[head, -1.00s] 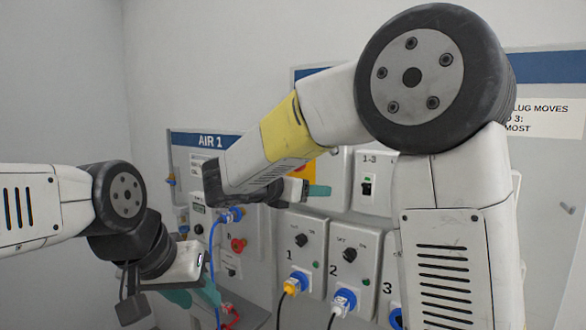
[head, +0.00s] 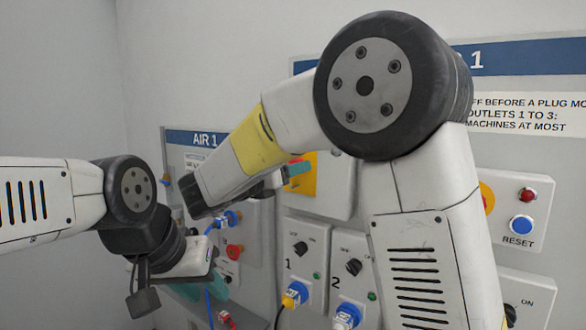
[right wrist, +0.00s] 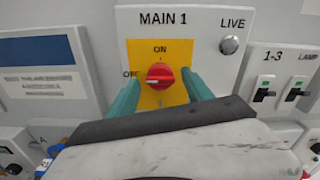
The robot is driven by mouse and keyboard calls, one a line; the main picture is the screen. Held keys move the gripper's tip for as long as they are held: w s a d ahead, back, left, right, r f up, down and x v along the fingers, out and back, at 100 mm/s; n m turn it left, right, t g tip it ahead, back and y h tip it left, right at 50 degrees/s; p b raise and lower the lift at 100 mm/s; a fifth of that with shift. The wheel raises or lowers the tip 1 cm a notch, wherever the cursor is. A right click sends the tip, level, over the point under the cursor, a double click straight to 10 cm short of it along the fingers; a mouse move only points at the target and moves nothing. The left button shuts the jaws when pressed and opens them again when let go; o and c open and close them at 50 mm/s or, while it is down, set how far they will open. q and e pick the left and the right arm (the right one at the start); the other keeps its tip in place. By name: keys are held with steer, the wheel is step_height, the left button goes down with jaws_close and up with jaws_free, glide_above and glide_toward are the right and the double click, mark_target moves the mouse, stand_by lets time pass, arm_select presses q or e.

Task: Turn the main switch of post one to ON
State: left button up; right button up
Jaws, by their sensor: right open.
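The main switch (right wrist: 160,76) is a red knob on a yellow plate under the label MAIN 1 in the right wrist view. ON is marked above it and OFF at its left; the knob's white mark points left, towards OFF. My right gripper (right wrist: 162,90) is open, its teal fingers on either side of the knob; I cannot tell whether they touch it. In the head view my right arm hides most of the switch, leaving part of the yellow plate (head: 309,184). My left gripper (head: 203,288) hangs low at the left; its jaw gap is unclear.
Right of the switch are a LIVE lamp (right wrist: 229,45) and 1-3 breaker switches (right wrist: 264,95). Below are outlets with a yellow plug (head: 294,295) and a blue plug (head: 346,316). A blue RESET button (head: 521,225) is at right, the AIR 1 panel (head: 193,139) at left.

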jaws_close()
steer(key=shift+m, duration=0.3)
steer(key=m, duration=0.8)
steer(key=shift+m, duration=0.4)
steer(key=m, duration=0.4)
steer(key=shift+a+m, duration=0.1)
steer(key=shift+m, duration=2.1)
